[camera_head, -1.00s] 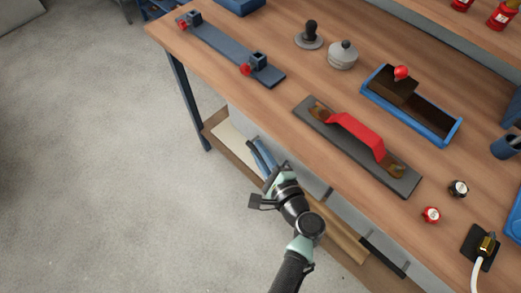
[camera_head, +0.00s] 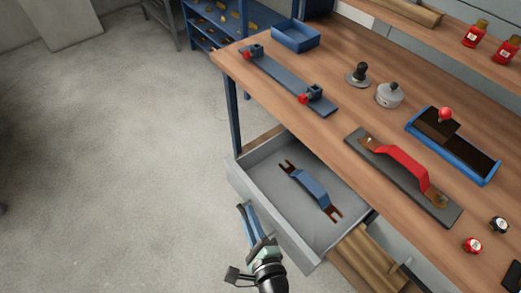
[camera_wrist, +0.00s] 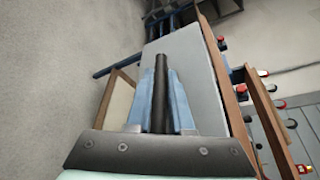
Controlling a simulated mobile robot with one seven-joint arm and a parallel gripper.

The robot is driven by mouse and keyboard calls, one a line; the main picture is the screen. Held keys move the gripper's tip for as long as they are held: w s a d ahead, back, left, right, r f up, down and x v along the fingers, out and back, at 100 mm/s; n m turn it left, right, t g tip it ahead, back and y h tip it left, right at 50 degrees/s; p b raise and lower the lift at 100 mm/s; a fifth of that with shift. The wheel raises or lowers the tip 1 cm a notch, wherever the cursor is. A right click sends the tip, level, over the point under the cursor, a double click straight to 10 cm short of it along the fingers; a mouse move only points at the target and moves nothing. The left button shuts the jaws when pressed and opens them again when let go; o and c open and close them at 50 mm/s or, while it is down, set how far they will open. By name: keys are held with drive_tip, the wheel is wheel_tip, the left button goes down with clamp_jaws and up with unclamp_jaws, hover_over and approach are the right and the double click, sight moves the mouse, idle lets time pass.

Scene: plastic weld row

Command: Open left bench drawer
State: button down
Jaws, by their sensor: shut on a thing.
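The left bench drawer (camera_head: 287,236) stands pulled out from under the wooden bench top, showing its grey inside. A blue curved part with dark forked ends (camera_head: 312,188) lies in it. My gripper (camera_head: 246,218) is at the outer front of the drawer. In the wrist view my gripper's blue fingers (camera_wrist: 161,98) are shut on the dark bar of the drawer handle (camera_wrist: 161,68), with the grey drawer front (camera_wrist: 203,80) behind. The handle is hidden by the fingers in the head view.
The bench top (camera_head: 330,135) is just above the drawer and carries a red-handled part (camera_head: 405,165), a blue tray (camera_head: 480,165) and a grey bar with red knobs (camera_head: 285,78). Wooden pieces (camera_head: 370,262) lie right of the drawer.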

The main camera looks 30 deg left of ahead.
drive_tip(key=shift+s+a, duration=0.1)
drive_tip(key=shift+s, duration=0.4)
drive_tip(key=c, duration=1.1)
unclamp_jaws()
drive_tip(key=p+v, duration=0.1)
drive_tip(key=v, duration=1.2)
